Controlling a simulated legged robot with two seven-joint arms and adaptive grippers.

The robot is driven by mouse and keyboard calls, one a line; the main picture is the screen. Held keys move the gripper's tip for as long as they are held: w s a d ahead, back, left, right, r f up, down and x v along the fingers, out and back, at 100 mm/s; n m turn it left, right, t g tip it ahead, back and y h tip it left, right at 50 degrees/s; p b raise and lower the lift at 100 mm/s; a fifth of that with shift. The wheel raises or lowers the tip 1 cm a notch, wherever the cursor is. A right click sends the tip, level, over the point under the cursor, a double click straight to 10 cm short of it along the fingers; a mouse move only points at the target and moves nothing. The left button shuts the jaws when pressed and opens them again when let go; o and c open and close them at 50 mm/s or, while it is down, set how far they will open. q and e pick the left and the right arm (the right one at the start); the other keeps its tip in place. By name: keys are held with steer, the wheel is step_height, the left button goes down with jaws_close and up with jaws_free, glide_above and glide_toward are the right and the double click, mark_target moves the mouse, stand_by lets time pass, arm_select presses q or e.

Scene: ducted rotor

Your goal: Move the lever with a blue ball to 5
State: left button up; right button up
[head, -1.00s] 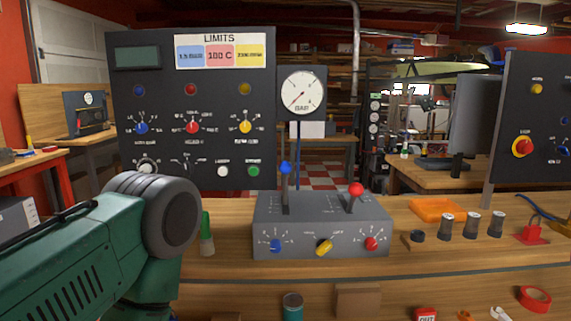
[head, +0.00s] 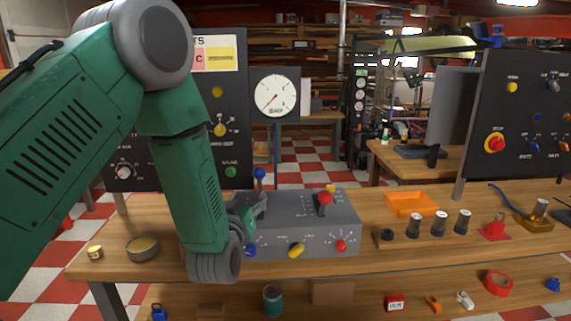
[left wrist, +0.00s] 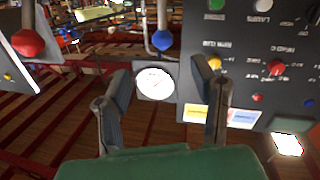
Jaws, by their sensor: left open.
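The blue ball (head: 260,172) tops an upright lever on a grey control box (head: 345,240), at its left part. My left gripper (head: 253,206) is open beside this lever, at the box's left end. It is partly hidden behind my forearm, and the lever's base and scale are covered. In the left wrist view the picture is upside down. There the blue ball (left wrist: 162,41) shows ahead, between the directions of the two open fingers (left wrist: 162,72); contact does not show. The lever with a red ball (head: 325,198) stands to the right. My right gripper is not in view.
A dial gauge (head: 275,96) and a dark panel (head: 218,160) stand behind the box. A round tin (head: 142,248) sits at the left on the wooden bench.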

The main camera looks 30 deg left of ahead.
mark_target(258, 177)
arm_select(q)
steer(key=x, duration=1.3)
steer(key=shift+w+a+r, duration=0.15)
steer(key=shift+w+r, duration=0.05)
steer(key=shift+r, duration=0.1)
steer(key=shift+w+a+f, duration=0.1)
steer(key=shift+w+a, duration=0.2)
steer(key=shift+a, duration=0.1)
steer(key=shift+d, duration=0.15)
jaws_close()
